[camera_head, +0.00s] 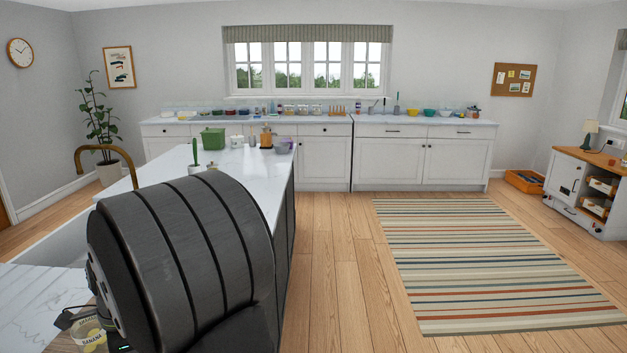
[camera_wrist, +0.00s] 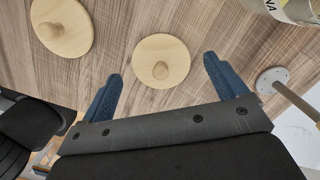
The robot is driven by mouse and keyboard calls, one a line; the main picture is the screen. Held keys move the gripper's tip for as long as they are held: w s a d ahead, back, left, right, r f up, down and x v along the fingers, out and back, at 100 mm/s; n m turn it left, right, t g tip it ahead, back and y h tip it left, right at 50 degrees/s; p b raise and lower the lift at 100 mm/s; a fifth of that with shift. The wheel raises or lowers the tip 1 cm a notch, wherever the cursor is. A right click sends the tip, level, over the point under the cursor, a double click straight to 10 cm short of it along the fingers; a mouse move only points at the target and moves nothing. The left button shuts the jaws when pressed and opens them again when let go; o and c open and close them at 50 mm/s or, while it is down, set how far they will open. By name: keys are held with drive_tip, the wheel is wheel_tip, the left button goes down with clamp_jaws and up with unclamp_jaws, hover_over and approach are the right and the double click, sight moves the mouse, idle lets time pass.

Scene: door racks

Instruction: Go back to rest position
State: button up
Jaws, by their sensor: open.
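My gripper (camera_wrist: 163,85) shows in the wrist view with its two blue fingers spread wide apart and nothing between them. Beyond the fingers, a round pale wooden disc with a knob (camera_wrist: 161,62) lies on a brown wood-grain surface (camera_wrist: 120,22). A second such disc (camera_wrist: 62,26) lies to its left. In the head view my dark arm fills the lower left and hides much of the counter there. My gripper's fingers do not show clearly in that view.
A jar with a banana label (camera_head: 88,330) stands at the lower left, and a labelled jar (camera_wrist: 295,8) shows at the wrist view's top right. A brass tap (camera_head: 107,150) rises beside the sink. A white island counter (camera_head: 250,180) extends behind my arm. The floor and striped rug (camera_head: 480,260) are clear.

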wheel_tip(320, 180, down, 2)
wheel_tip(320, 180, up, 12)
drive_tip(key=d, duration=0.1)
drive_tip(key=f, duration=0.8)
drive_tip(key=a+f, duration=0.1)
drive_tip(key=f, duration=0.3)
wheel_tip(320, 180, up, 4)
drive_tip(key=shift+r, duration=0.25)
drive_tip(key=w+d+r, duration=0.4)
drive_tip(key=d+r, duration=0.3)
drive_tip(key=d, duration=0.4)
drive_tip(key=w+a+r+m, duration=0.3)
drive_tip(key=w+a+r, duration=0.1)
drive_tip(key=a, duration=0.3)
drive_tip(key=w+a+r+m, duration=0.2)
drive_tip(key=w+a+r, duration=0.1)
drive_tip(key=a, duration=0.4)
drive_tip(key=s+a+f, duration=0.3)
drive_tip(key=a+f, duration=0.3)
drive_tip(key=a, duration=0.3)
drive_tip(key=shift+s+t, duration=0.3)
drive_tip(key=shift+o, duration=1.1)
